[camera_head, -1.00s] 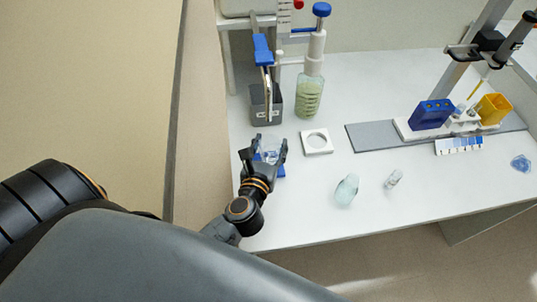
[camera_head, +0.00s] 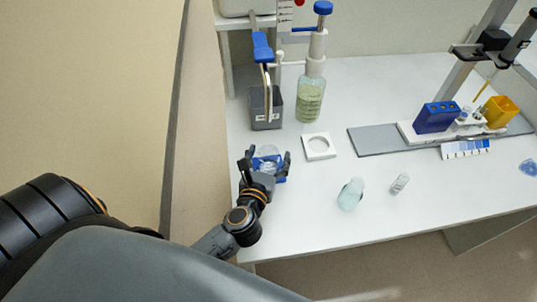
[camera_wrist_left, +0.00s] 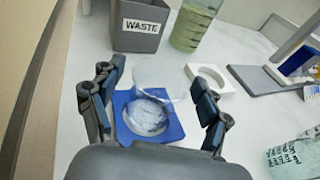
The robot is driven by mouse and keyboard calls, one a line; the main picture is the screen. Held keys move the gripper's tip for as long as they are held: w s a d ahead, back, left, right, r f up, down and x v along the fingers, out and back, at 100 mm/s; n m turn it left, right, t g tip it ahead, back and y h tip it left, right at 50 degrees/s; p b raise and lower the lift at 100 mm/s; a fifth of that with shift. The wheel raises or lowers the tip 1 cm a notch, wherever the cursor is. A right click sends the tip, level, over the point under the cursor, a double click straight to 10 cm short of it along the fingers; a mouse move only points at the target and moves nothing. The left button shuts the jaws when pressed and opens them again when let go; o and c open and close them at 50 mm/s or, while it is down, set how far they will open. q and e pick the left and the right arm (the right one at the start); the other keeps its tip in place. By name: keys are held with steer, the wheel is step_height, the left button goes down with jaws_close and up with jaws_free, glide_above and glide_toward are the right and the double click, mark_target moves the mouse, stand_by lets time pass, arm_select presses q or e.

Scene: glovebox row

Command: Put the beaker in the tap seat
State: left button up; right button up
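A clear glass beaker (camera_head: 267,153) stands at a blue square seat (camera_head: 281,177) with a round opening, near the table's left edge. In the left wrist view the beaker (camera_wrist_left: 157,75) appears upright in the opening of the blue seat (camera_wrist_left: 171,129). My left gripper (camera_head: 268,158) is open, with one finger on each side of the beaker. In the left wrist view both fingers of the gripper (camera_wrist_left: 157,97) show gaps to the glass. A white square seat (camera_head: 319,146) with an empty round opening lies to the right. My right gripper is not in view.
A grey waste bin (camera_head: 266,110) and a pump-topped bottle (camera_head: 310,98) stand behind the beaker. A glass vessel (camera_head: 350,194) and a small vial (camera_head: 400,184) are to the right. A grey strip (camera_head: 378,141) bears a blue rack (camera_head: 436,117) and a yellow holder (camera_head: 499,111).

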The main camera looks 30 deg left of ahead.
arm_select(q)
steer(key=shift+r, duration=0.3)
steer(key=b+v, duration=0.1)
steer(key=v, duration=0.9)
steer(key=shift+s+d+f+b, duration=0.1)
steer(key=shift+s+f+b, duration=0.05)
steer(key=shift+s+b, duration=0.2)
steer(key=shift+s+d+r, duration=0.2)
steer(key=shift+s+r, duration=0.1)
steer(key=shift+s, duration=0.35)
steer(key=shift+f, duration=0.1)
